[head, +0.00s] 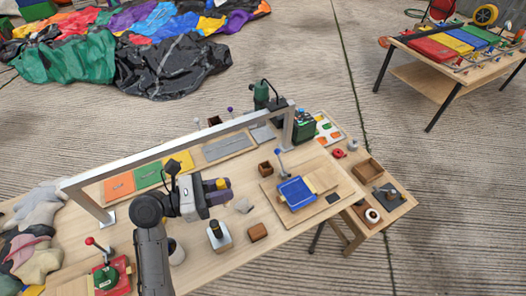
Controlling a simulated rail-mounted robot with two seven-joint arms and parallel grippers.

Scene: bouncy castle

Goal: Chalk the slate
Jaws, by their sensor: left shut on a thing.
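My left gripper (220,191) is over the middle of the wooden workbench (190,250), its arm coming up from the lower left. It is shut on a small yellow piece (222,183) that shows between its fingers; I cannot tell whether this is chalk. A small grey square (244,205) lies on the bench just right of the fingers. A small dark flat plate (333,198) lies at the right end, and a long grey panel (228,146) lies at the back. I cannot tell which of these is the slate. My right gripper is not in view.
A metal frame (190,140) spans the bench behind my gripper. A white-based bottle (219,235) and a brown block (258,232) stand in front. A blue tray (297,192) with a lever is at right, a red-and-green device (106,278) at lower left.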

